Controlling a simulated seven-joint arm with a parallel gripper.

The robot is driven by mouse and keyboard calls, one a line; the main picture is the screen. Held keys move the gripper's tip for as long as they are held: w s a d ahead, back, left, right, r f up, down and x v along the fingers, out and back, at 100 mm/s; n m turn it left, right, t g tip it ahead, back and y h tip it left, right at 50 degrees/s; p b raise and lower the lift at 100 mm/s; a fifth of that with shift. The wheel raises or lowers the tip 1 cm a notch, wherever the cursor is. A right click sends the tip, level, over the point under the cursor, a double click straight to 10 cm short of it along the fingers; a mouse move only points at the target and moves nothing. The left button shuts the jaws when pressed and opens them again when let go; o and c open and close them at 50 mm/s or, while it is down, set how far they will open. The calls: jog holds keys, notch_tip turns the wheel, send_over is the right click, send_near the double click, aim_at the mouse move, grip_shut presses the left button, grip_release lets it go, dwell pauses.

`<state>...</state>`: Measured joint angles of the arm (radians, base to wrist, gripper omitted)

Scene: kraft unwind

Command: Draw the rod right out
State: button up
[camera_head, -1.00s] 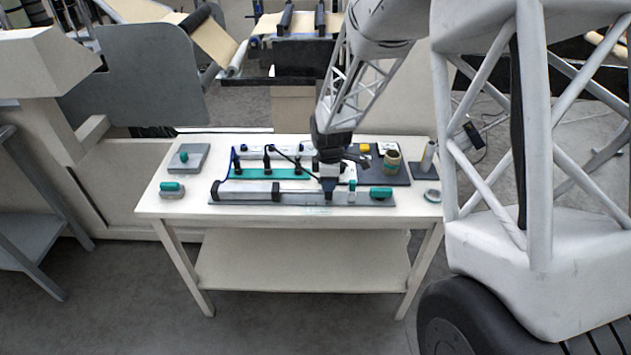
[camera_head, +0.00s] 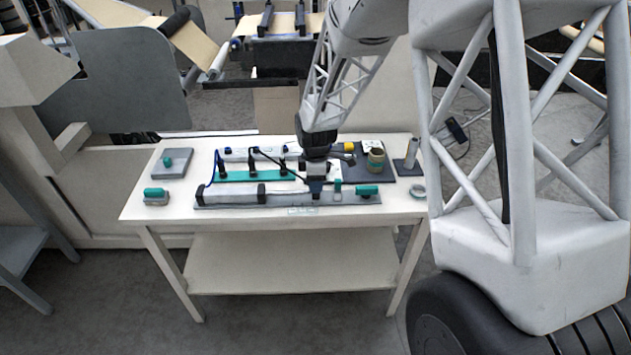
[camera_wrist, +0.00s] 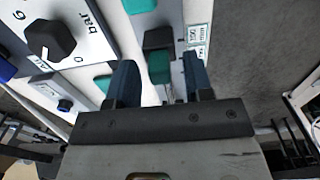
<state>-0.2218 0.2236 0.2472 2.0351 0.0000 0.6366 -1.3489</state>
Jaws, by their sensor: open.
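A pale cylinder (camera_head: 235,193) with black end blocks lies on a long grey rail (camera_head: 225,206) along the bench's front. A thin pale rod (camera_head: 284,188) seems to run right from it, its far end hidden by my gripper (camera_head: 316,195). A teal handle (camera_head: 367,190) stands at the rail's right end, with a small teal-topped post (camera_head: 338,185) left of it. My gripper is open and points down over the rail. In the wrist view, a dark block with a teal face (camera_wrist: 160,62) shows between the fingers; I cannot tell whether they touch it.
A pressure dial (camera_wrist: 50,40) marked "bar" is beside the fingers in the wrist view.

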jog(key=shift+r, duration=3.7)
jog(key=c, duration=0.4)
jog(key=shift+a+r, duration=0.1)
jog(key=shift+a, duration=0.5)
jog(key=c, duration=0.4)
jog(key=a+r+h, duration=0.1)
jog(key=a, duration=0.2)
jog(key=a+r+h, duration=0.1)
jog(key=a, duration=0.1)
jog(key=a+r+h, duration=0.1)
jog(key=a, duration=0.2)
jog(key=shift+a+h, duration=0.35)
jog(key=shift+h, duration=0.05)
grip_shut()
jog(key=shift+a+r+h, duration=0.25)
jog(key=shift+a+h, duration=0.05)
jog(key=shift+a, duration=0.15)
